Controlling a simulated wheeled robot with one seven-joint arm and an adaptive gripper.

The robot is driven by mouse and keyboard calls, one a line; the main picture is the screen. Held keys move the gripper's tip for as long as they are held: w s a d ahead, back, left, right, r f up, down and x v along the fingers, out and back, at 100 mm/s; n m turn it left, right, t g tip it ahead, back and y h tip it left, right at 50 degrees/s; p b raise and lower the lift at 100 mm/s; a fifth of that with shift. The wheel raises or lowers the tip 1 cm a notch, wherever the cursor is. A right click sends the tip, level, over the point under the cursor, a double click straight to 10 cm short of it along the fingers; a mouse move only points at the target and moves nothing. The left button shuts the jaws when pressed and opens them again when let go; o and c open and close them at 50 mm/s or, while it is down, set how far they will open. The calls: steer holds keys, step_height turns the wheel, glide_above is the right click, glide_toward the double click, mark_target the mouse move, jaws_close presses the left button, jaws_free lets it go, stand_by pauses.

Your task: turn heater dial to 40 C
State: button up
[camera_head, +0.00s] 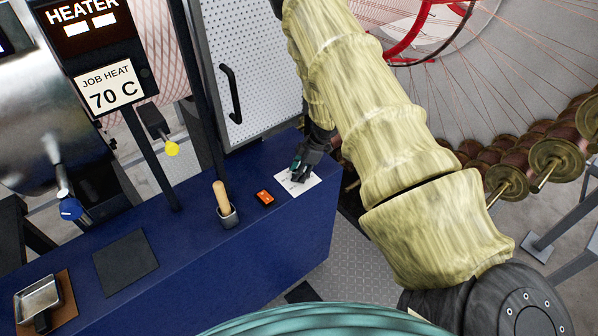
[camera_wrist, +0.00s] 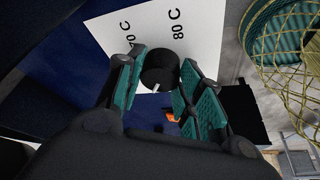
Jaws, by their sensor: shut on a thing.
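The heater dial (camera_wrist: 160,68) is a black round knob on a white plate (camera_wrist: 112,30) with "80 C" and a partly hidden mark that looks like "70 C". A small white mark shows at the dial's near edge. Other marks are hidden. My gripper (camera_wrist: 160,88) has its teal-padded fingers on either side of the dial and is shut on it. In the head view my gripper (camera_head: 300,168) points down at the white plate (camera_head: 310,184) at the right end of the blue bench; the dial is hidden there.
On the blue bench (camera_head: 185,262) stand an orange-red switch (camera_head: 264,197) and a cup with a wooden handle (camera_head: 228,214). Spools (camera_head: 508,181) hang right of my arm.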

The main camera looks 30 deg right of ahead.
steer(key=shift+w+n+g+b, duration=0.1)
steer(key=shift+n+g+b, duration=0.4)
steer(key=shift+n, duration=1.2)
steer(key=o, duration=1)
steer(key=shift+y, duration=0.3)
steer(key=shift+r, duration=0.1)
steer(key=v, duration=0.7)
steer(key=shift+w+d+r, duration=0.15)
